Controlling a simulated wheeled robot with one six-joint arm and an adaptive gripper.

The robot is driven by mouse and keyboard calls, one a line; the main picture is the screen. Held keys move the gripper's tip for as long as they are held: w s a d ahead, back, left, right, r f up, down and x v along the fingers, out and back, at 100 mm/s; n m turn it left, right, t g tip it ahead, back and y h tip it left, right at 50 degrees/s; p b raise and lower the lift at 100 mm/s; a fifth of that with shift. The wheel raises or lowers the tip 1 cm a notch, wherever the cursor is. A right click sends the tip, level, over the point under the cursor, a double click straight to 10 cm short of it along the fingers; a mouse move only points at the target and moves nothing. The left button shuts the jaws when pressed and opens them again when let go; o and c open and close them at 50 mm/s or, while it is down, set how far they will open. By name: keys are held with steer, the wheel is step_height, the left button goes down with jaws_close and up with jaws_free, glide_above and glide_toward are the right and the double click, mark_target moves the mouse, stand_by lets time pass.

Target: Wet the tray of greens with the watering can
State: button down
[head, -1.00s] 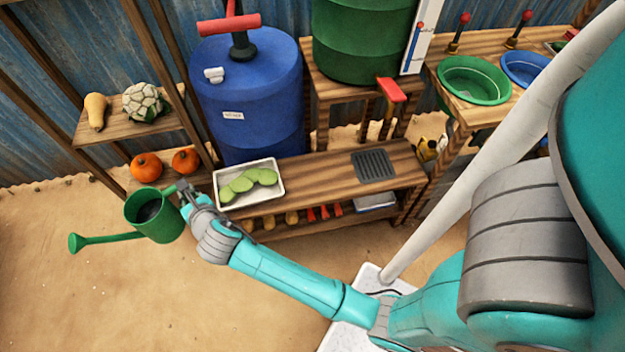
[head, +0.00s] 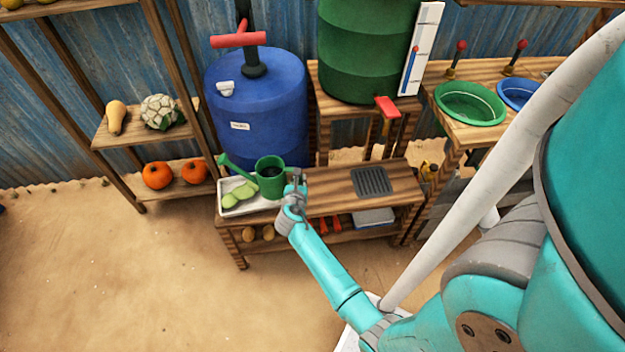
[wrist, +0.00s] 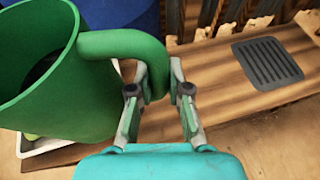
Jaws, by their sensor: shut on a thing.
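The green watering can (head: 270,181) is in my gripper (head: 296,184), which is shut on its handle. In the wrist view the can (wrist: 95,100) fills the left side, and its handle passes between the fingers of my gripper (wrist: 158,95). The can looks upright, with dark contents inside. Its spout points left, over the white tray (head: 238,210) of greens. The pale green leaves (head: 240,194) lie in the tray, partly hidden by the can. In the wrist view only a corner of the tray (wrist: 45,147) shows below the can.
The tray stands at the left end of a wooden bench (head: 330,190) with a dark grate (head: 371,181). A blue barrel (head: 255,115) with a red pump handle stands behind. A green barrel (head: 365,50) is behind right. Shelves with pumpkins (head: 158,175) stand left. The sandy floor in front is clear.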

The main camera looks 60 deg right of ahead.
steer(key=shift+s+d+r+n+g+h, duration=0.3)
steer(key=shift+s+d+n+g+h, duration=0.25)
steer(key=shift+s+d+n+g, duration=0.35)
steer(key=shift+s+d+r+n+g+h, duration=0.25)
steer(key=shift+s+d+n+g+h, duration=0.4)
steer(key=shift+d+n+g, duration=0.4)
steer(key=shift+a, duration=0.1)
stand_by(0.6)
steer(key=shift+a+f+m+t+y, duration=0.1)
steer(key=shift+f+m+t+y, duration=0.5)
steer(key=shift+m, duration=0.65)
steer(key=shift+f+m+t+y, duration=0.3)
steer(key=shift+f+m+t, duration=0.5)
steer(key=shift+m, duration=0.4)
steer(key=shift+r, duration=0.1)
